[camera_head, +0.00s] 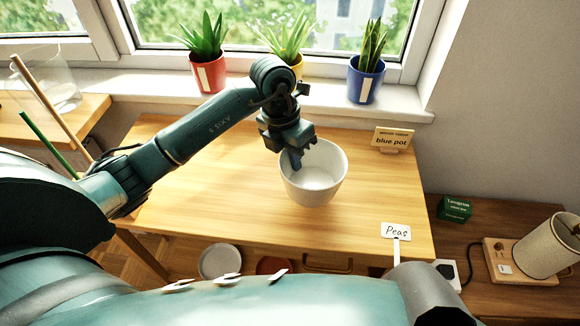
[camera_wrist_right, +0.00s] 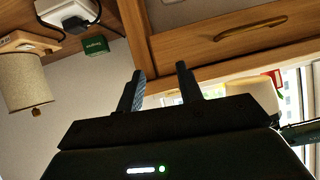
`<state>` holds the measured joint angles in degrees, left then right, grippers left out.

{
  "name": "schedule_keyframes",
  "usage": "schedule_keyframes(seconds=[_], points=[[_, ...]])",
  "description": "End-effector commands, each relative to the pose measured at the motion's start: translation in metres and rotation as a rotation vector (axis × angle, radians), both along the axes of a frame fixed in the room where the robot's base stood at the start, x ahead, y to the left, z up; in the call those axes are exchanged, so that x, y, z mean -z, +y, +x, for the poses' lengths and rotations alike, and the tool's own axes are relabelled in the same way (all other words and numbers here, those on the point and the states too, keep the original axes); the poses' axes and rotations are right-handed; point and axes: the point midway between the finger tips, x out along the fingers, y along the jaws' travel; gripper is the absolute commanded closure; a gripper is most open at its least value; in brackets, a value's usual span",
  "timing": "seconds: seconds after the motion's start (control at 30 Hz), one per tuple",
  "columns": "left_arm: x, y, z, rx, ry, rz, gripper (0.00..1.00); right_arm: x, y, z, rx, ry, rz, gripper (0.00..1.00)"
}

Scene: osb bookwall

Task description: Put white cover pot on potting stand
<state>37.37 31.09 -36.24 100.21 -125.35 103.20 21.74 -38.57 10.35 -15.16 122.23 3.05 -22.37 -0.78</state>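The white cover pot (camera_head: 325,184) is upright over the middle of the wooden table (camera_head: 205,205), and its mouth faces up. My left gripper (camera_head: 296,160) points down at the pot's left rim, with its fingertips overlapping the rim. The angle does not show whether the fingers are closed on the wall, or whether the pot's base touches the table. In the right wrist view, part of the white pot (camera_wrist_right: 262,97) shows behind my right gripper (camera_wrist_right: 158,80), whose two fingers are apart with nothing between them. I cannot single out a potting stand with certainty.
A wooden sign reading "blue pot" (camera_head: 392,139) stands at the table's back right. Red (camera_head: 207,75) and blue (camera_head: 365,82) potted plants stand on the windowsill. A "Peas" label (camera_head: 396,231) is near the front right.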

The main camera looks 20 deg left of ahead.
Motion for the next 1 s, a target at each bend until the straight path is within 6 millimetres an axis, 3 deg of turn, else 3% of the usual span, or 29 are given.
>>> schedule_keyframes(seconds=[0.3,0.67,1.0], points=[[0.035,-0.001,0.0,-0.001,0.001,-0.002,1.0,-0.001,0.0,0.0,0.0,0.0,-0.002,0.64],[0.041,0.0,0.001,0.0,-0.004,-0.001,1.0,0.002,0.0,0.0,-0.001,0.001,-0.001,0.64],[0.041,0.0,0.0,0.0,-0.001,0.001,0.75,0.001,0.0,0.0,0.0,0.0,0.001,0.64]])
